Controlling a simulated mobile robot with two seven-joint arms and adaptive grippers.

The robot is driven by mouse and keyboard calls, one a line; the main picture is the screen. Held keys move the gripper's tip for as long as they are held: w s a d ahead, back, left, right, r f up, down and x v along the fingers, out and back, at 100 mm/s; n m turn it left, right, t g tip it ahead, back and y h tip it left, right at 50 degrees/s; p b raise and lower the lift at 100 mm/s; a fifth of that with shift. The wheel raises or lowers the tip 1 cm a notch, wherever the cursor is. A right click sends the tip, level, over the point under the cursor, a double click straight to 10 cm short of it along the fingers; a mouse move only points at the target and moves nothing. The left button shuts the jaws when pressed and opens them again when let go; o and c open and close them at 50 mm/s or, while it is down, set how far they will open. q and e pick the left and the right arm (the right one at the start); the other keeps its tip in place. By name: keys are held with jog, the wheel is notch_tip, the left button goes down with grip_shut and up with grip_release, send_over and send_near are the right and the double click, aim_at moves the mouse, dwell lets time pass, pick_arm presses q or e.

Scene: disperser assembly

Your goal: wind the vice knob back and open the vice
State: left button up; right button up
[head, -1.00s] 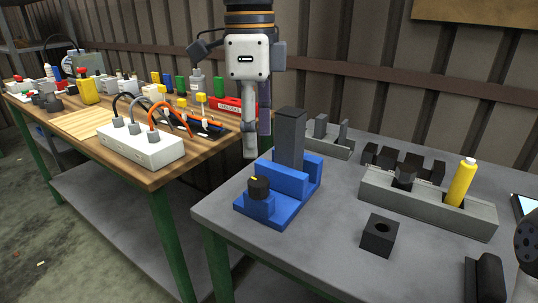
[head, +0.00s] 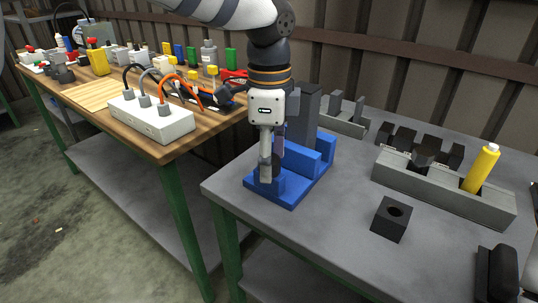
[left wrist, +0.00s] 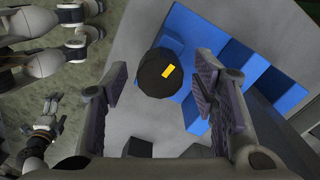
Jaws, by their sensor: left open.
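The blue vice (head: 312,165) stands on the grey table's near left corner, with a tall dark grey block (head: 308,108) upright between its jaws. Its round black knob (left wrist: 158,75) with a yellow mark shows in the left wrist view; in the head view it is largely hidden behind my gripper. My left gripper (head: 268,172) points down over the knob end of the vice. In the left wrist view its fingers (left wrist: 165,95) are open, one to each side of the knob, with gaps visible.
On the grey table (head: 345,210) stand a dark block with a hole (head: 391,219), a grey holder (head: 440,192) with a yellow bottle (head: 481,170), and several dark blocks behind. A wooden bench with a white socket box (head: 152,117) stands at left.

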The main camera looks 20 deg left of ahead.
pick_arm(q)
jog(key=shift+c, duration=0.3)
jog(key=c, duration=1.1)
jog(key=shift+n, duration=0.3)
jog(key=n, duration=0.3)
jog(key=shift+n, duration=0.4)
jog(key=n, duration=0.4)
jog(key=shift+n, duration=0.3)
jog(key=n, duration=0.4)
jog(key=shift+n, duration=2)
